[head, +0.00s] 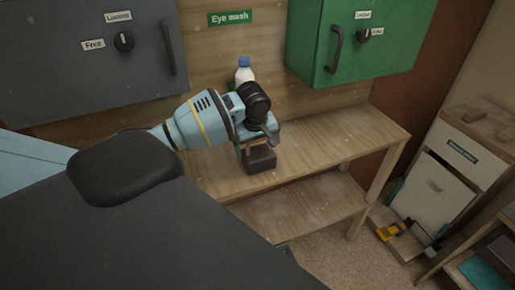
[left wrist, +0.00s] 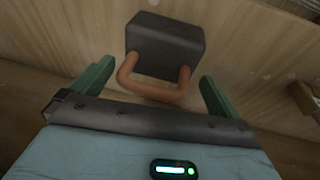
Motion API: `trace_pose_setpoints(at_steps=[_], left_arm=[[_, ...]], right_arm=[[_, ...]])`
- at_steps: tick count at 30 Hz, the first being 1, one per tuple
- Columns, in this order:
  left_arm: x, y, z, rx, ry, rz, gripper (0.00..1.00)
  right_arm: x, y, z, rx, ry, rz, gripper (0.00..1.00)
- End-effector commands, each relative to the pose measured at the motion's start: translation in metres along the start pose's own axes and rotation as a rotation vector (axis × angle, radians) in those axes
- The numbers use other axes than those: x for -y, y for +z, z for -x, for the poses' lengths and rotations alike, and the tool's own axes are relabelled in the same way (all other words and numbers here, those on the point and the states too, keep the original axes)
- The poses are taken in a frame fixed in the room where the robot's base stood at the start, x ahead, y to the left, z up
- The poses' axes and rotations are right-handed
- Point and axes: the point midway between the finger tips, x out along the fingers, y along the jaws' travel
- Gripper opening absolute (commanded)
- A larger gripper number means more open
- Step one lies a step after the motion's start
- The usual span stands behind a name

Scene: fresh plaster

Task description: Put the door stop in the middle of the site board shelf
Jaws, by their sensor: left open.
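The door stop (head: 260,160) looks like a dark grey block with a copper-coloured loop handle, and it sits on the wooden shelf top (head: 325,140) below the cabinets. In the left wrist view the door stop (left wrist: 165,42) shows clearly, its handle (left wrist: 150,93) towards me. My left gripper (head: 250,144) is right at the door stop. In the left wrist view its green fingers (left wrist: 157,84) are open, one on each side of the handle, with gaps showing. I cannot tell which surface is the site board shelf. My right gripper is not in view.
A white bottle with a blue cap (head: 244,72) stands behind my gripper. A grey cabinet (head: 75,60) and a green cabinet (head: 350,45) hang above. A lower board (head: 300,207) lies under the shelf top. A white cabinet (head: 450,170) stands right. The shelf top's right part is clear.

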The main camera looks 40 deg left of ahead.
Motion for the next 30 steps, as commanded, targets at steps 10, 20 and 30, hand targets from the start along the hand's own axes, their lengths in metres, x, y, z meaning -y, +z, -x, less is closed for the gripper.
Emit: trace_pose_setpoints(at_steps=[10,20,30], left_arm=[[-0.001,0.000,0.068,-0.002,0.003,0.000,1.00],[0.000,0.000,0.090,-0.001,-0.001,0.002,1.00],[0.000,0.004,0.086,0.003,-0.001,-0.016,1.00]], right_arm=[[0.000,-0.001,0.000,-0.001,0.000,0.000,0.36],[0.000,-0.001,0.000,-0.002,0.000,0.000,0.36],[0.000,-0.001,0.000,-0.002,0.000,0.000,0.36]])
